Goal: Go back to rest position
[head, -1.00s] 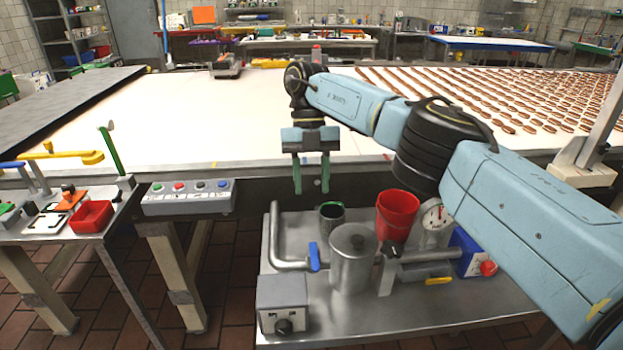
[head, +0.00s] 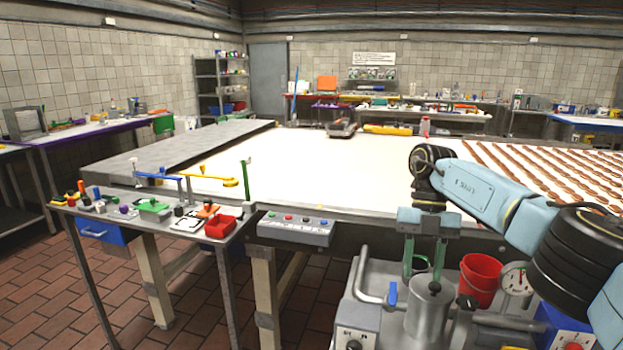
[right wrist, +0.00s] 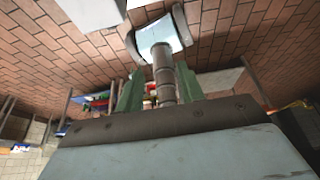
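My right arm comes in from the right in the head view. Its gripper (head: 424,264) points down over the metal cart (head: 345,312), in front of the worktable's edge. Its two green fingers are apart with nothing held between them. They also show apart in the right wrist view (right wrist: 158,92), with a grey metal post in the gap behind. My left gripper is not in view.
The cart also carries a red bucket (head: 480,279), a dial gauge (head: 516,280) and pipes. A button panel (head: 296,229) is on the worktable's front. Brown biscuits (head: 540,170) lie at right. Tiled floor (head: 50,285) is clear at lower left.

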